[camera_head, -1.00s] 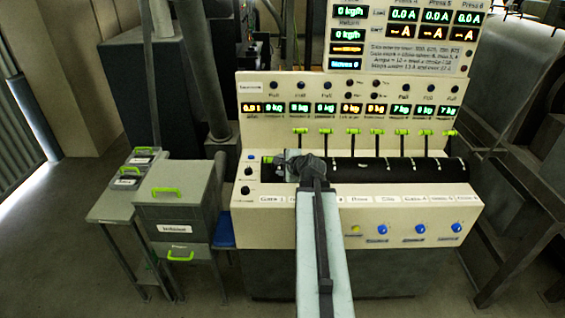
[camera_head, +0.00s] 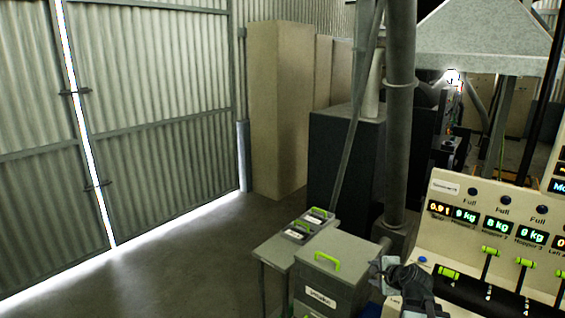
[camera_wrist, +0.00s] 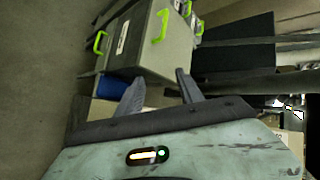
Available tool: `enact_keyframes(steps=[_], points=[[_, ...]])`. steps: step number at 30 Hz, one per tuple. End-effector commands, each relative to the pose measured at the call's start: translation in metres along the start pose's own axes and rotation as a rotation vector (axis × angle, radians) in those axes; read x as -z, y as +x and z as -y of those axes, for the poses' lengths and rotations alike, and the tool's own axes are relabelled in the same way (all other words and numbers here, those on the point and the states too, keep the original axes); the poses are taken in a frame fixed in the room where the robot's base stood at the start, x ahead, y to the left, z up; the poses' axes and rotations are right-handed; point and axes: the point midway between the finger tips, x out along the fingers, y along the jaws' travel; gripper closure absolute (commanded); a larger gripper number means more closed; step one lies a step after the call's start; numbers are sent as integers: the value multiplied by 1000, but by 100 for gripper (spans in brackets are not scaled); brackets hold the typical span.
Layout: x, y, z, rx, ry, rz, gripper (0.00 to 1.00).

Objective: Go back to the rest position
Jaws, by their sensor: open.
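My gripper (camera_head: 388,270) shows at the bottom right of the head view, in front of the left end of the control console (camera_head: 437,215). In the wrist view my gripper (camera_wrist: 157,90) has its two dark fingers spread apart with nothing between them. Beyond the fingertips in the wrist view is a grey cabinet (camera_wrist: 140,50) with bright green handles. The same grey cabinet (camera_head: 345,262) stands left of my gripper in the head view. Whether any finger touches the console cannot be told.
A low grey table (camera_head: 268,252) with small green-handled boxes stands beside the cabinet. A corrugated metal door (camera_head: 150,120) and tall beige lockers (camera_head: 280,110) are behind. The floor (camera_head: 180,265) at left is clear. A thick vertical pipe (camera_head: 400,120) rises behind the cabinet.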

Motion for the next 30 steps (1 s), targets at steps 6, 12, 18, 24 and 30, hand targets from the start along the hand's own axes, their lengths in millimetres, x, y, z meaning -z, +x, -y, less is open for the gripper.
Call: enact_keyframes(steps=[6, 12, 18, 24, 30], points=[[-153, 22, -69, -280, -534, 199, 56], [-183, -15, -156, -645, -1172, 404, 56], [-156, -51, -186, -829, -1450, 583, 56], [-158, -52, -188, -824, -1494, 617, 56], [-158, -52, -187, -822, -1491, 615, 56]])
